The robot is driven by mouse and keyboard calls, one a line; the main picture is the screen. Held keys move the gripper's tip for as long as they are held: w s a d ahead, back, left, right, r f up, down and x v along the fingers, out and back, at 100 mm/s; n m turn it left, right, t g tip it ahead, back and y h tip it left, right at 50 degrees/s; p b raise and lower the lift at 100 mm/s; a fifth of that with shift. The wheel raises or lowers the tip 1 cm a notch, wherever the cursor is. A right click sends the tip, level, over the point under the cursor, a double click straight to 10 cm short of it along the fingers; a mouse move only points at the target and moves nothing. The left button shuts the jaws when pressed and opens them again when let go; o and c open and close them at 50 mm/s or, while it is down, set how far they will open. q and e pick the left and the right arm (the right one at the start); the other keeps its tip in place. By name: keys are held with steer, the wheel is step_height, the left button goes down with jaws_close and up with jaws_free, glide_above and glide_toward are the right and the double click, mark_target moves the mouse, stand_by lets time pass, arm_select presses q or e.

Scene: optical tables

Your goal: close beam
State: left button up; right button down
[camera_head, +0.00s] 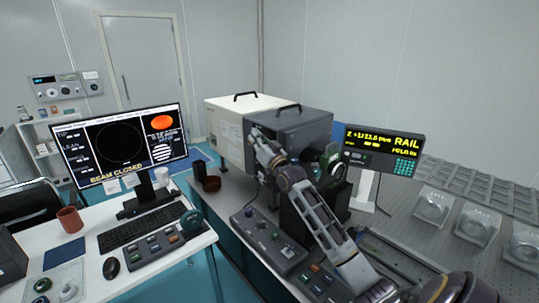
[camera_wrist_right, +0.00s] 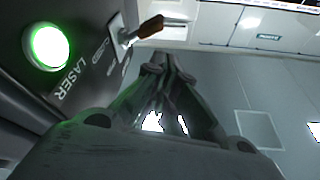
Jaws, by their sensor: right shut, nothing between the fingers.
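The monitor (camera_head: 122,146) on the left desk reads "BEAM CLOSED" in yellow. My right gripper (camera_head: 257,135) is at the dark front part of the large box (camera_head: 300,128). Its fingers are shut and empty; in the wrist view the fingertips (camera_wrist_right: 168,62) appear just below and right of the lever, and I cannot tell whether they touch it. My left gripper is not in view.
A control box (camera_head: 268,240) with knobs stands at the table's front edge, below my right arm. A yellow-lettered RAIL display (camera_head: 384,148) stands behind the arm. A dark cup (camera_head: 211,183) sits left of the large box. Several round clear-topped parts lie at right.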

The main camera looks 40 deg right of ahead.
steer(key=v, duration=1)
steer(key=shift+s, duration=0.25)
stand_by(0.3)
steer(key=shift+f, duration=0.1)
stand_by(0.5)
